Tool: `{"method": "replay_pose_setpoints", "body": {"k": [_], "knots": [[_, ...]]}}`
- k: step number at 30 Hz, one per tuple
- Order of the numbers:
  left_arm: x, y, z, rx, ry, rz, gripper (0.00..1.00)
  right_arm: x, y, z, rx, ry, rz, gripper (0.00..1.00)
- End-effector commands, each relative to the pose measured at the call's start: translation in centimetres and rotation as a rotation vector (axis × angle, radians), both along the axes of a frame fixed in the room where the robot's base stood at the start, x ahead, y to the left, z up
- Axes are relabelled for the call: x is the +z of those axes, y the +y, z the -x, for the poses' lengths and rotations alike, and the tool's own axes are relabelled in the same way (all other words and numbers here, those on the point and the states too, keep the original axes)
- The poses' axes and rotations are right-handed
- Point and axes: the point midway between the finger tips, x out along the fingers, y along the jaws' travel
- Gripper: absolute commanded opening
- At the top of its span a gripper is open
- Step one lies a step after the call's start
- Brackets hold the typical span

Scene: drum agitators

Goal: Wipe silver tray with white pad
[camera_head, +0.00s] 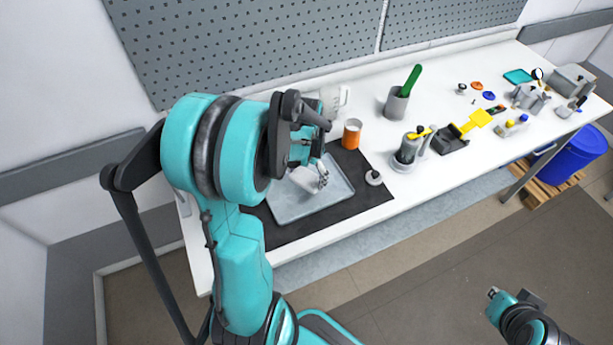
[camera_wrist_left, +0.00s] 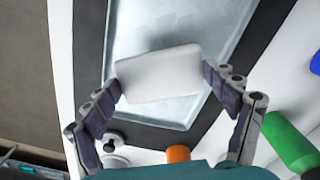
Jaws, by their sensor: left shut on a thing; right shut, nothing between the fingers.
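The silver tray (camera_head: 285,211) lies on a black mat (camera_head: 375,193) at the left part of the white table. My left gripper (camera_head: 318,180) is over the tray, shut on the white pad (camera_head: 302,179). In the left wrist view the pad (camera_wrist_left: 160,74) is held between the two fingers, with the tray (camera_wrist_left: 190,22) beneath it. I cannot tell whether the pad touches the tray. My left arm hides part of the mat and the tray's left side. My right gripper (camera_head: 495,294) is shut and empty, low at the right, away from the table.
An orange-and-white cup (camera_head: 352,134) stands behind the tray, and a small round knobbed piece (camera_head: 373,178) sits at its right. A grey cup with a green handle (camera_head: 397,102), a grey container (camera_head: 408,151) and yellow-black tools (camera_head: 462,132) stand further right. A pegboard wall rises behind.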

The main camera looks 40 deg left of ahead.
Motion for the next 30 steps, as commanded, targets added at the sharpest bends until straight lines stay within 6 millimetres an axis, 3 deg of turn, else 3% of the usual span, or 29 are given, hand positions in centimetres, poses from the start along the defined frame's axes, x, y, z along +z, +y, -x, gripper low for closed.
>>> {"method": "replay_pose_setpoints", "body": {"k": [2,14,23,30], "knots": [[0.8,0.0,0.0,0.000,0.000,0.000,0.62,0.7,0.0,0.0,0.000,0.000,0.000,0.00],[1.2,0.0,0.0,0.000,0.000,0.000,0.62,0.9,0.0,0.0,0.000,0.000,0.000,0.00],[3.8,0.0,0.0,0.000,0.000,0.000,0.62,2.8,0.0,0.0,0.000,0.000,0.000,0.00],[3.8,0.0,0.0,0.000,0.000,0.000,0.62,2.7,0.0,0.0,0.000,0.000,0.000,0.00]]}}
